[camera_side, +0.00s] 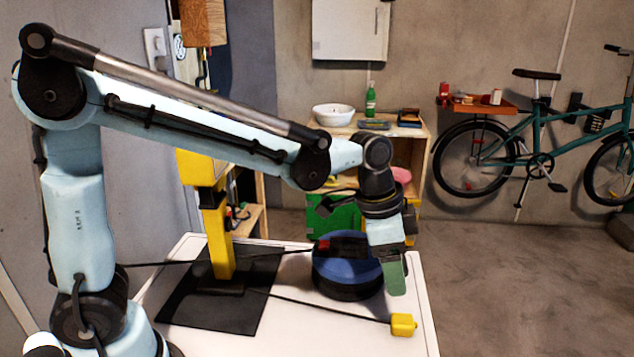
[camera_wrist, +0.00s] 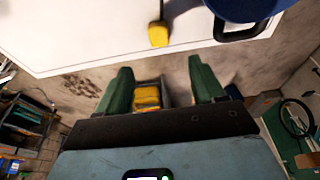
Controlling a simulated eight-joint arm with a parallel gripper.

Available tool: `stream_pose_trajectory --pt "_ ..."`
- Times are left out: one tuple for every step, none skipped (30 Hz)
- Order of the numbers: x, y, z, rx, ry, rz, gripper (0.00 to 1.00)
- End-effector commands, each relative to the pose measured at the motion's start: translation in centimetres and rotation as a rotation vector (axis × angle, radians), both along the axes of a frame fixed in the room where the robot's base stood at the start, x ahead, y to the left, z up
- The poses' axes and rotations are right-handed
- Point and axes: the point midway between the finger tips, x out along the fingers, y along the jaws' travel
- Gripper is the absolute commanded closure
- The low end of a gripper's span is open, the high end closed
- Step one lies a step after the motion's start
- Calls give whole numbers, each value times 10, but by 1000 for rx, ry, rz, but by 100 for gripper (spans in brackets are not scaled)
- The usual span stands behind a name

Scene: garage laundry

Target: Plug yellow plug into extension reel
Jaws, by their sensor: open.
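The yellow plug (camera_side: 403,324) lies on the white table top near its right front part, with a dark cable running left from it. It also shows at the top of the wrist view (camera_wrist: 158,33). The extension reel (camera_side: 348,278), a blue and black drum, stands on the table behind and left of the plug; part of it shows at the top right of the wrist view (camera_wrist: 240,10). My gripper (camera_side: 396,285) has green fingers and hangs near the reel's right side. In the wrist view its fingers (camera_wrist: 163,82) are apart with nothing held between them. The reel's sockets cannot be made out.
A yellow post (camera_side: 217,235) stands on a black mat (camera_side: 180,308) at the left of the white table (camera_side: 350,342). Dark cables cross the table. A wooden shelf (camera_side: 424,130) with a bowl and bottle stands behind. The table's right front is clear around the plug.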

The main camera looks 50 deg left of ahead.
Motion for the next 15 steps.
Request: stream_pose_trajectory --pt "0 0 0 0 0 -1 32" --pt "0 0 0 0 0 -1 32" --pt "0 0 0 0 0 0 32" --pt "0 0 0 0 0 0 32" --pt "0 0 0 0 0 0 32" --pt "0 0 0 0 0 0 32" --pt "0 0 0 0 0 1 32" --pt "0 0 -1 0 0 1 32" --pt "0 0 -2 0 0 1 32" --pt "1 -1 -4 0 0 1 32" --pt "1 -1 -6 0 0 1 32" --pt "2 -2 -10 0 0 1 32" --pt "3 -3 -14 0 0 1 32" --pt "4 -4 -19 0 0 1 32" --pt "5 -5 -25 0 0 0 32"
